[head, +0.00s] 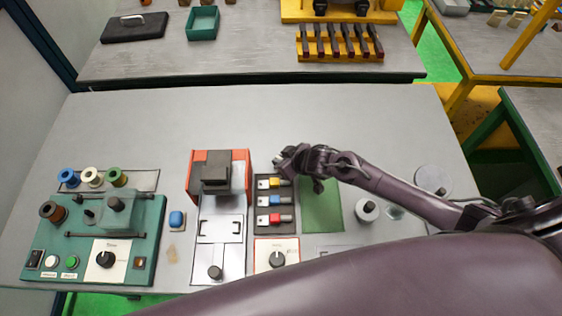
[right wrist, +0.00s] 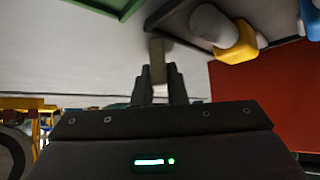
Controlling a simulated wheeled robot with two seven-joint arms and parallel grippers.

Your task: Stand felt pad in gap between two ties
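My right gripper (head: 281,160) is above the far end of a dark tray (head: 262,229), just right of the red-framed press. In the right wrist view its two dark fingers (right wrist: 160,88) are closed about a small grey-brown block, which looks like the felt pad (right wrist: 157,60). The pad sticks out beyond the fingertips. In the head view it is too small to make out clearly. I cannot identify the two ties or the gap between them in either view. My left gripper is not in view.
A green mat (head: 321,208) lies right. A teal winding station (head: 135,250) is at left. The table's back is clear.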

